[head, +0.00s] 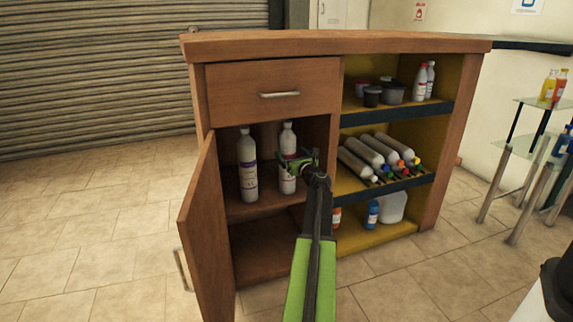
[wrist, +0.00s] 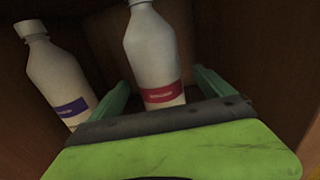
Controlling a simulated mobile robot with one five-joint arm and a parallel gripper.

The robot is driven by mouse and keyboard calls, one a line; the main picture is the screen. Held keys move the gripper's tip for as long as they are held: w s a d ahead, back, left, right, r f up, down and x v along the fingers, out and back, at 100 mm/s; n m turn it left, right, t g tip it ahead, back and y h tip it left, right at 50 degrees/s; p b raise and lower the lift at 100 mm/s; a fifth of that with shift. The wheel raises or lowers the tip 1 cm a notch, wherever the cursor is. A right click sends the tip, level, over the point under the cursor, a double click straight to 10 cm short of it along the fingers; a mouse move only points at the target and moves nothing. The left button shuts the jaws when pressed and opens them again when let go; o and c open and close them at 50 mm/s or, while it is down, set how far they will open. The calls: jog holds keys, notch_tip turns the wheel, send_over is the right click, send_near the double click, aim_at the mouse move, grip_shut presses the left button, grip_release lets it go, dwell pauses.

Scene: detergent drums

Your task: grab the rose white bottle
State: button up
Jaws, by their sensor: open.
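The rose white bottle, white with a red-pink label band, stands upright on the cupboard's upper shelf, right of the other bottle, in the head view (head: 288,140). My gripper (head: 297,168) is in front of it and hides part of it. In the wrist view the bottle (wrist: 154,48) rises between the two open fingers of my gripper (wrist: 163,88), one at each side of it. The fingers look apart from the bottle, though its base is hidden behind my gripper's body.
A white bottle with a purple label (head: 247,170) stands close on the left; it also shows in the wrist view (wrist: 55,72). The cupboard door (head: 207,235) is open at the left. Yellow shelves (head: 395,125) with cans and bottles lie right. The lower compartment looks empty.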

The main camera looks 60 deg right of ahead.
jog(key=x, duration=0.3)
jog(key=shift+w+d+f, duration=0.1)
jog(key=shift+w+d, duration=0.05)
jog(key=shift+w, duration=0.2)
grip_shut()
